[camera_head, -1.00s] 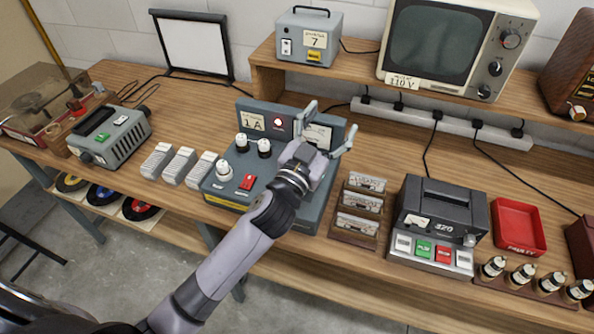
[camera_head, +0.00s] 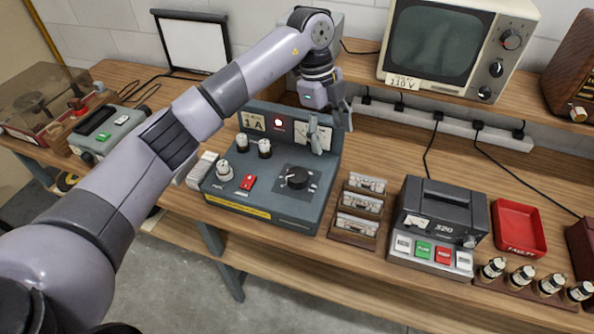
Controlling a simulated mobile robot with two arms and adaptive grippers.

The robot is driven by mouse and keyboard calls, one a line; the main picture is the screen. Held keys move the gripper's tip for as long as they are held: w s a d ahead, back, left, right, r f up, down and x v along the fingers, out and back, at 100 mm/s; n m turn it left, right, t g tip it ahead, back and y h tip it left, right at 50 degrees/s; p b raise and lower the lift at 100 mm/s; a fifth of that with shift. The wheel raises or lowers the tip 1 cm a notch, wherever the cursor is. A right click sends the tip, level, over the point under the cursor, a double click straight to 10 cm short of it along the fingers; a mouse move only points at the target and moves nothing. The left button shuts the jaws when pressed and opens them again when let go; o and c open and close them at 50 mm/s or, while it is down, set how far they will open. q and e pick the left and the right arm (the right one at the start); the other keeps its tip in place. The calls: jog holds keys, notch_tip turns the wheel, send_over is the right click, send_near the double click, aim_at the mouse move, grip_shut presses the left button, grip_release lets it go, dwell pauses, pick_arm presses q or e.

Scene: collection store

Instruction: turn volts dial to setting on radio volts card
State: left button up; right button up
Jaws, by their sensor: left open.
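The black dial (camera_head: 295,178) sits on the sloped top of the grey bench unit (camera_head: 265,208), with a pale pointer mark and small markings around it. I cannot read its setting. A card reading 110 V (camera_head: 403,82) is at the lower front of the television-like set; its small top line is too small to read. My left gripper (camera_head: 332,136) is open and empty, fingers pointing down, above and behind the dial in front of the unit's upright back panel. It appears apart from the dial and partly hides a meter on that panel. My right gripper is not in view.
A red switch (camera_head: 248,182) and white-topped knobs (camera_head: 242,142) stand left of the dial. A card reading 1 A (camera_head: 253,121) is on the back panel. A cassette rack (camera_head: 353,231) stands close on the right. The shelf with the television-like set (camera_head: 440,42) is behind.

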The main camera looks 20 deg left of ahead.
aim_at(297, 173)
pick_arm(q)
jog(key=a+r+n+y, duration=0.2)
jog(key=a+r+y, duration=0.1)
jog(key=a, duration=0.4)
jog(key=f+p, duration=0.1)
jog(key=f, duration=0.4)
jog(key=f+p, duration=0.2)
jog(key=f, duration=0.3)
jog(key=s+f+p, duration=0.1)
jog(key=f, duration=0.5)
jog(key=shift+p, duration=0.4)
jog(key=shift+f, duration=0.65)
jog(key=shift+c, duration=0.4)
jog(key=c, duration=1.1)
